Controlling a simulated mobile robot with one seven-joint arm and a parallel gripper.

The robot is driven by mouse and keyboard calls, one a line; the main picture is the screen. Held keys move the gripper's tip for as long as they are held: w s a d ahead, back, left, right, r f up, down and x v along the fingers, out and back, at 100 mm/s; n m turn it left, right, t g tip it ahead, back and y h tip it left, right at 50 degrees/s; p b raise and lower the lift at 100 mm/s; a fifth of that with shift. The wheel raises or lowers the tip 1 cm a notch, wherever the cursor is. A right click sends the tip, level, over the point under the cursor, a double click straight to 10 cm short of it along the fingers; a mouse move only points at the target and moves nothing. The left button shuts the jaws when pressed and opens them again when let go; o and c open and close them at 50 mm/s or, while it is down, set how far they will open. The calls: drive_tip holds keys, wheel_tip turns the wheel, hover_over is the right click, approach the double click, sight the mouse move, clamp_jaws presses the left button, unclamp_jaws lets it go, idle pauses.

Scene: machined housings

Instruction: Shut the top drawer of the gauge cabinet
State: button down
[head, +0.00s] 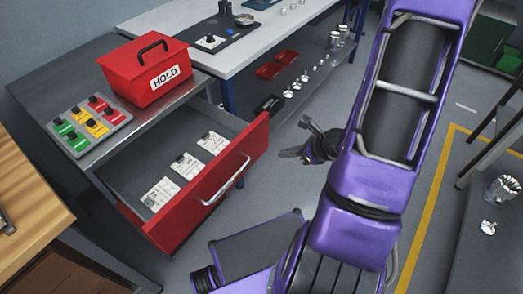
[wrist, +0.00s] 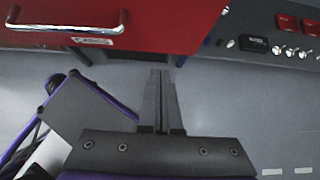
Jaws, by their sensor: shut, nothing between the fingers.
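The gauge cabinet (head: 62,90) is grey and stands at the left in the head view. Its top drawer (head: 215,190) is pulled well out, with a red front and a silver bar handle (head: 228,180). White cards lie inside the drawer. My gripper (head: 284,154) is shut and empty, apart from the drawer, to the right of its red front. In the wrist view the shut fingers (wrist: 160,76) point toward the lower edge of the red front (wrist: 160,22). The handle (wrist: 65,24) and a white label show left of them.
A red HOLD box (head: 146,72) and a tray of coloured switches (head: 88,125) sit on the cabinet top. A white bench (head: 250,45) stands behind, with small metal parts below. A wooden table (head: 25,200) is at left. Grey floor lies right of the drawer.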

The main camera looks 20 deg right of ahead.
sight(254, 151)
drive_tip(key=x, duration=0.3)
drive_tip(key=w+r+b+x, duration=0.1)
drive_tip(key=x, duration=0.5)
drive_tip(key=shift+w+a+r, duration=0.15)
drive_tip(key=shift+a+r, duration=0.05)
drive_tip(key=shift+a, duration=0.1)
drive_tip(key=shift+w+a, duration=0.3)
drive_tip(key=shift+w, duration=0.2)
